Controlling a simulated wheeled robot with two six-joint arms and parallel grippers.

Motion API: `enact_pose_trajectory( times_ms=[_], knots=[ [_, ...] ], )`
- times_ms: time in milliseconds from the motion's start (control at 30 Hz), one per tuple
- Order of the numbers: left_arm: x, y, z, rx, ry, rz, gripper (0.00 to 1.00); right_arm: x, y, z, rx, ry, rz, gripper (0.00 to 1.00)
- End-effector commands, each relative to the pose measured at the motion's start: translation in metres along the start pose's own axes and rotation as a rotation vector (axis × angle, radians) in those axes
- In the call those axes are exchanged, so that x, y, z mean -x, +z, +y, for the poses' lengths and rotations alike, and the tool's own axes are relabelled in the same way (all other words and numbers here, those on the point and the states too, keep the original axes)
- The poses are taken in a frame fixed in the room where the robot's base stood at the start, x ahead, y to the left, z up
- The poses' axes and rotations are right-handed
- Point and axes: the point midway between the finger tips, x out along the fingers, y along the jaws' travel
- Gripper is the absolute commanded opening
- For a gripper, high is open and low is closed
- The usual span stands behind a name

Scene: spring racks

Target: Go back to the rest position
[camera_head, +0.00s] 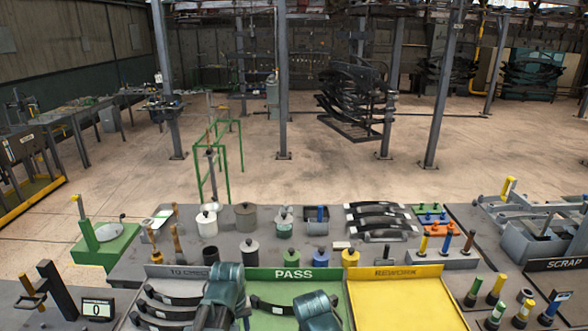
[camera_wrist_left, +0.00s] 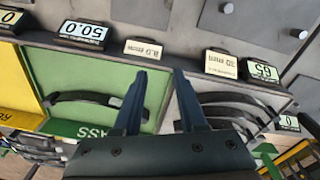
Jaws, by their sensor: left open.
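My left gripper (camera_wrist_left: 157,80) is open in the left wrist view, with its two dark fingers apart and nothing between them. It hangs over the border between the green PASS tray (camera_wrist_left: 60,70) and the grey TO CHECK tray. One dark leaf spring (camera_wrist_left: 88,97) lies in the PASS tray, apart from the fingers. Several dark springs (camera_wrist_left: 225,112) lie in the TO CHECK tray, right of the fingers. In the head view, teal links of my two arms cover parts of the TO CHECK tray and PASS tray. My right gripper does not show.
The yellow REWORK tray (camera_head: 405,300) looks empty. Behind the trays, a bench holds several canisters (camera_head: 245,217), stacked springs (camera_head: 378,218) and handled tools. A SCRAP area (camera_head: 553,264) is at the right. A small display (camera_head: 97,309) reads 0 at the left. Open floor lies beyond.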

Motion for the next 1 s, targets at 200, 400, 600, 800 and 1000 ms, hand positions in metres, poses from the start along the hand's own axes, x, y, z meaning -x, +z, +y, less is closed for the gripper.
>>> enact_pose_trajectory(
  times_ms=[200, 400, 600, 800, 1000],
  knots=[
    [0.003, 0.036, -0.033, -0.258, 0.0, 0.012, 0.41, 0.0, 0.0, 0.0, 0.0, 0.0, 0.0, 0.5],
    [-0.035, 0.057, -0.011, -0.385, -0.021, -0.01, 0.41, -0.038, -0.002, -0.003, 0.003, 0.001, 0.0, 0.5],
    [-0.076, 0.087, 0.017, -0.49, -0.054, -0.043, 0.41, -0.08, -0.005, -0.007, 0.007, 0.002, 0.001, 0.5],
    [-0.111, 0.117, 0.04, -0.59, -0.092, -0.072, 0.41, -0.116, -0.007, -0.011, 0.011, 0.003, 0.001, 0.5],
    [-0.121, 0.131, 0.049, -0.635, -0.111, -0.083, 0.41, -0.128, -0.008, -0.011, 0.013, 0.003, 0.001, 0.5]
  ],
)
